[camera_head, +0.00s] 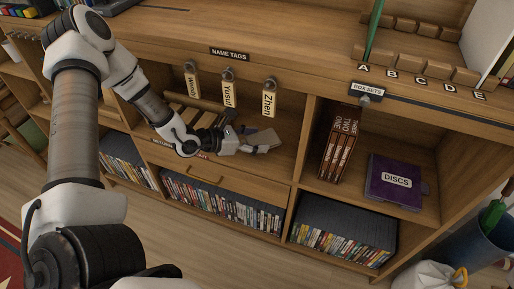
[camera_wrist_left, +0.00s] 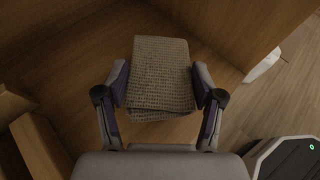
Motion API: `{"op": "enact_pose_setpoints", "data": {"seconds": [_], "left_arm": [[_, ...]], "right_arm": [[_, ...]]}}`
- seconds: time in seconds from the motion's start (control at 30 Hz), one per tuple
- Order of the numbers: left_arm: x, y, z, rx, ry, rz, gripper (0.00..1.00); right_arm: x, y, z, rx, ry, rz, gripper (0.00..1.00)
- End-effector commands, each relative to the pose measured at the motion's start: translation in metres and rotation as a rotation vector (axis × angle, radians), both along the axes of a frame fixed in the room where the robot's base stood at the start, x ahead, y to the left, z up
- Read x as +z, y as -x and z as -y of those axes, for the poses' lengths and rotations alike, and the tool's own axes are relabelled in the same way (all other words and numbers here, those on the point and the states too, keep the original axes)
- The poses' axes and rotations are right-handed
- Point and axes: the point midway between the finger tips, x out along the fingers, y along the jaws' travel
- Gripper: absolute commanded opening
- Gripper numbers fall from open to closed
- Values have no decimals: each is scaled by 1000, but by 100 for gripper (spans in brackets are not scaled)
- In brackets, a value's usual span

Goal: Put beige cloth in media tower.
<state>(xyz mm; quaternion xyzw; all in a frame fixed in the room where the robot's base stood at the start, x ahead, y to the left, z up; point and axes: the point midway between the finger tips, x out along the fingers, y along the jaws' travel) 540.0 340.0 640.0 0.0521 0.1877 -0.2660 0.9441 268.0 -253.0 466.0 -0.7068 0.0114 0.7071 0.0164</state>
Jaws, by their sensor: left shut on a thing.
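My left gripper (camera_head: 254,141) reaches into the shelf compartment under the name tags. It is shut on the folded beige cloth (camera_head: 266,138). In the left wrist view, the waffle-textured beige cloth (camera_wrist_left: 162,70) sits between the two fingers of the left gripper (camera_wrist_left: 160,82), above or on a wooden shelf board; I cannot tell whether it touches. A wooden cabinet (camera_head: 300,190) with shelves of discs fills the head view. I cannot tell which part, if any, is the media tower. My right gripper is not in view.
Name tags (camera_head: 228,93) hang from the edge above the opening. To the right are box sets (camera_head: 338,143) and a purple DISCS case (camera_head: 393,183). A drawer (camera_head: 205,172) and rows of cases (camera_head: 222,202) lie below. A blue bin (camera_head: 490,235) stands at the right.

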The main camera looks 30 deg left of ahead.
Motion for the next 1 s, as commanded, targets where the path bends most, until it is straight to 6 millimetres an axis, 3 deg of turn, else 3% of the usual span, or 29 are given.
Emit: {"op": "enact_pose_setpoints", "data": {"seconds": [0.27, 0.63, 0.67, 0.7, 0.73, 1.0], "left_arm": [[-36, -7, -4, -3, -1, -3, 52], [-41, -7, -4, -1, 1, -1, 52], [-39, -7, -4, -1, 1, -1, 74], [-39, -7, -4, -1, 0, 0, 89], [-39, -7, -4, -1, 0, 0, 92], [-39, -7, -4, -1, 0, 0, 92]], "right_arm": [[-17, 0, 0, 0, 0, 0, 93], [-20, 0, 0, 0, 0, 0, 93], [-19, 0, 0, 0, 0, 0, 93], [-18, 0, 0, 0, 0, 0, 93], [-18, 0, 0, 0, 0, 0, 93], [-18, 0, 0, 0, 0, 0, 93]]}}
